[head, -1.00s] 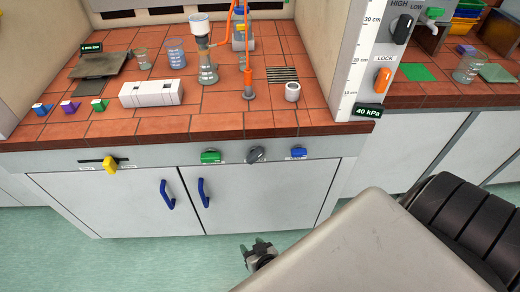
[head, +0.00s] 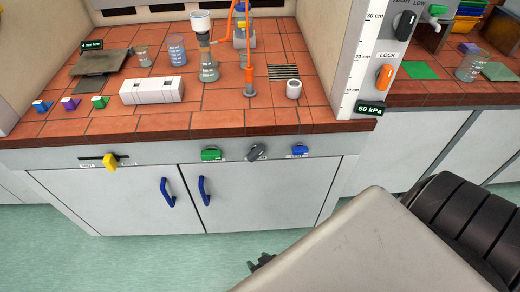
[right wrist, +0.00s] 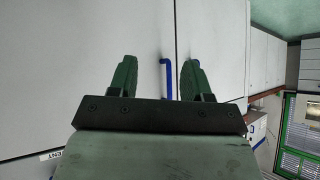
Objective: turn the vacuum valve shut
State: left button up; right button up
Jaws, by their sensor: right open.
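The bench front panel carries a green knob (head: 211,154), a grey knob (head: 257,152) turned at a slant, and a blue knob (head: 299,151). Their labels are too small to read, so I cannot tell which is the vacuum valve. A display (head: 370,111) on the right post reads 50 kPa. My right gripper (head: 262,262) is low in front of the cabinet, below the knobs and mostly hidden by my arm. In the right wrist view, its fingers (right wrist: 157,77) are apart and empty, facing the cabinet doors. My left gripper is out of view.
A yellow slider (head: 111,162) sits left on the panel. Blue door handles (head: 167,192) stick out below. On the tiled bench stand a flask with funnel (head: 208,72), a white block (head: 152,90) and a white cup (head: 293,89). An orange LOCK knob (head: 385,77) is on the post.

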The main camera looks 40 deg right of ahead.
jog(key=w+d+r+m+t+h+b, duration=0.1)
jog(key=w+d+r+m+t+h, duration=0.2)
jog(key=w+r, duration=0.5)
jog(key=m+t+h+b, duration=0.2)
jog(key=m+h, duration=0.5)
jog(key=m, duration=0.3)
send_near(256, 157)
jog(key=shift+t, duration=0.3)
jog(key=x, duration=1.1)
jog(key=shift+d+f, duration=0.15)
jog(key=shift+f, duration=0.1)
jog(key=shift+c, duration=0.5)
jog(key=c, duration=0.7)
jog(key=shift+o, duration=0.2)
